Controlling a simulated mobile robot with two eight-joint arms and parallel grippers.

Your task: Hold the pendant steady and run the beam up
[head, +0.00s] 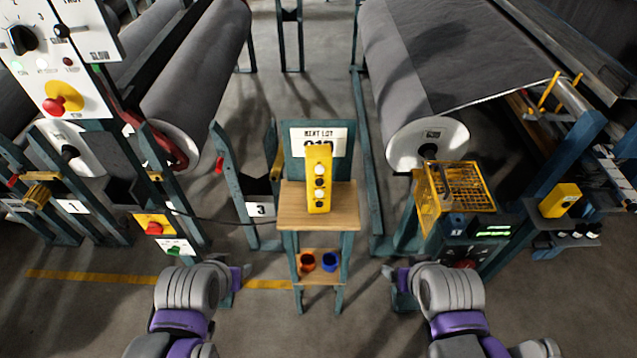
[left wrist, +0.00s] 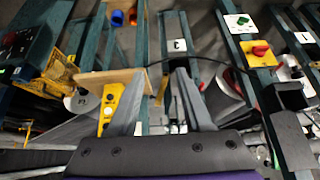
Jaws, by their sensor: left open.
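The yellow pendant (head: 319,180) with a column of round buttons stands upright on the wooden top of a small teal stand (head: 300,212). In the left wrist view the pendant (left wrist: 109,108) appears inverted, beside one finger. My left gripper (head: 240,278) is in front and to the left of the stand; in the left wrist view its fingers (left wrist: 158,85) are spread with nothing held between them. My right gripper (head: 391,284) is in front and to the right of the stand; its jaws are too hidden to tell. Large grey rolls (head: 205,70) and (head: 405,75) lie behind on both sides.
A white control panel (head: 65,60) with a red and yellow button stands at upper left. A yellow mesh cage (head: 455,195) is right of the stand. A dark cable crosses left of the stand.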

